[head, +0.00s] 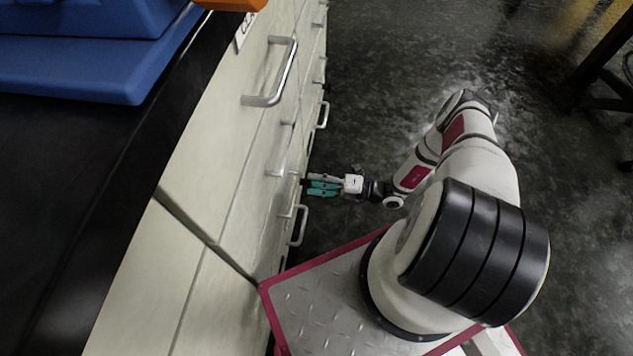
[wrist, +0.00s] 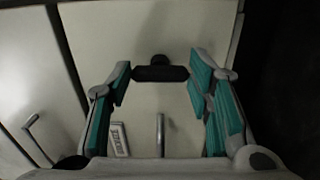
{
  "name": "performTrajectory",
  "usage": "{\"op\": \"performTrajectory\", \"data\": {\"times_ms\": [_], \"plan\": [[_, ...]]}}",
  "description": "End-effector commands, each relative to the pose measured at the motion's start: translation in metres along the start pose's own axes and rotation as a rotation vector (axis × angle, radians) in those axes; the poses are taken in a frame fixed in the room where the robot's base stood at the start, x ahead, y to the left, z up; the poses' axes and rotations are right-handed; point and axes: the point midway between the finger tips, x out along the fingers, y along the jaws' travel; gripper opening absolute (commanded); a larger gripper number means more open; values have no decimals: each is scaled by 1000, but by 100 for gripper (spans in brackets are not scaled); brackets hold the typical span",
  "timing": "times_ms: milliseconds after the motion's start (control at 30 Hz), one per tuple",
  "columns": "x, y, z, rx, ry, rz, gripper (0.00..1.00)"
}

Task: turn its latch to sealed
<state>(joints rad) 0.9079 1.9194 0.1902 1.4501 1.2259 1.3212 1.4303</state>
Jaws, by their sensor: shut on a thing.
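The latch (wrist: 160,73) is a short black bar with a round knob behind it, on a pale cabinet front in the wrist view. The bar lies crosswise, level in the picture. My gripper (wrist: 160,75) has its teal-padded fingers on either side of the bar, shut on its two ends. In the head view my gripper (head: 312,187) reaches left to the cabinet's front, low down beside the drawer handles. The latch cannot be made out clearly there. No marking for sealed is legible.
The pale cabinet (head: 185,205) has several metal handles sticking out, one (head: 299,225) close beside my gripper. A small label (wrist: 119,140) and a metal handle (wrist: 160,135) show below the latch. Blue trays (head: 75,60) sit on the black counter. Dark floor (head: 375,70) lies open to the right.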

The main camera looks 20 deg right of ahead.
Motion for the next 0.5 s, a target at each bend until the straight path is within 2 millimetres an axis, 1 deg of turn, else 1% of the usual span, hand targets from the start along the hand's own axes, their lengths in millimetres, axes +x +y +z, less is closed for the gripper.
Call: {"op": "performTrajectory", "data": {"times_ms": [33,100,367,500], "plan": [[0,-1,0,3,-1,-3,53],[0,-1,0,3,-1,-3,67],[0,0,0,1,-1,-1,67],[-6,0,0,0,-2,-1,67]]}}
